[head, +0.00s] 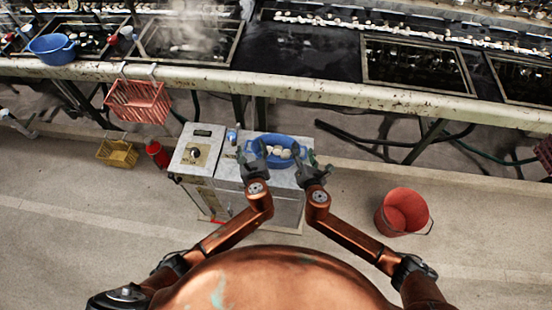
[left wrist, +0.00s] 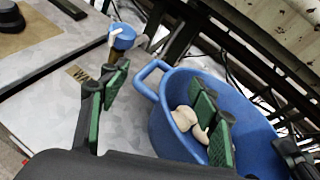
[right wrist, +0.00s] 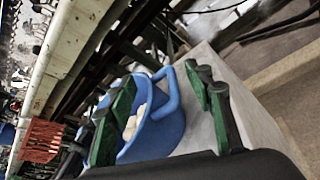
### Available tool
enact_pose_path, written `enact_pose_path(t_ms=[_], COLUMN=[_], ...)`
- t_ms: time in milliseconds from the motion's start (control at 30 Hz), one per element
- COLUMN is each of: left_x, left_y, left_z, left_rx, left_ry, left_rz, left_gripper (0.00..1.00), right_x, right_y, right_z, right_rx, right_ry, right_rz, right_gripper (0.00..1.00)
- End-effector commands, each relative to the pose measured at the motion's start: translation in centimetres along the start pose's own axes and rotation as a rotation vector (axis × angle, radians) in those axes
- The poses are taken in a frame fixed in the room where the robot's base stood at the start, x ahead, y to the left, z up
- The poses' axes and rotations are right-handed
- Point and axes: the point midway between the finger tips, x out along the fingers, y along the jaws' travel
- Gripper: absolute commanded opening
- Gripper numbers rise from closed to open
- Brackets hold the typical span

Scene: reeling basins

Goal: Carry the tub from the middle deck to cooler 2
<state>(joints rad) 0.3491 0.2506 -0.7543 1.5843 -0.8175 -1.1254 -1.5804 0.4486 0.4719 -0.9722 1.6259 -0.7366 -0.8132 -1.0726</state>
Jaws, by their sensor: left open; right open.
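A blue tub (head: 275,164) holding several pale cocoons (head: 282,153) sits upright on the right part of a pale metal cabinet top (head: 229,168). My left gripper (head: 249,155) is open at the tub's left side. In the left wrist view the tub's handle (left wrist: 148,76) lies between its green-padded fingers, one finger over the inside of the tub. My right gripper (head: 309,162) is open at the tub's right side. In the right wrist view the other handle (right wrist: 171,97) shows between its fingers, one inside the rim and one outside. Contact with the handles cannot be told.
A dial panel (head: 195,152) and a small blue-topped item (head: 232,136) are left of the tub. A red bucket (head: 404,211) stands on the floor at right. Another blue tub (head: 50,50) sits at the far left basins. A red basket (head: 138,100) hangs on the basin ledge (head: 290,89).

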Motion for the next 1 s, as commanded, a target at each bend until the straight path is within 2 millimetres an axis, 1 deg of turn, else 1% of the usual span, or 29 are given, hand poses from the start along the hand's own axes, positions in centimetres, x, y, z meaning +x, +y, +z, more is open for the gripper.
enact_pose_path(t_ms=[167, 267, 500, 700, 867, 1000], left_x=[-0.6, -1.9, -6.9, -10.3, -11.7, -12.0], left_y=[0.0, -0.1, -0.1, 0.0, 0.0, 0.0], left_z=[-0.1, -0.1, -0.1, -0.1, -0.1, 0.0], left_rx=[-0.001, -0.002, -0.003, -0.001, 0.000, 0.001], left_ry=[0.001, 0.002, 0.003, 0.001, 0.001, 0.000], left_rz=[-0.001, -0.003, -0.002, -0.001, -0.001, 0.000], left_gripper=[0.57, 0.57, 0.57, 0.57, 0.57, 0.57], right_x=[0.0, 0.0, 0.0, 0.0, 0.0, -0.9], right_y=[0.0, 0.1, 0.1, 0.0, 0.0, 0.0], right_z=[0.0, 0.0, 0.0, 0.0, 0.0, -0.1], right_rx=[0.000, 0.000, 0.000, 0.000, 0.000, 0.001], right_ry=[0.000, 0.000, 0.000, 0.000, 0.000, 0.001], right_rz=[0.001, 0.001, 0.001, 0.001, 0.001, 0.000], right_gripper=[0.47, 0.47, 0.47, 0.47, 0.47, 0.47])
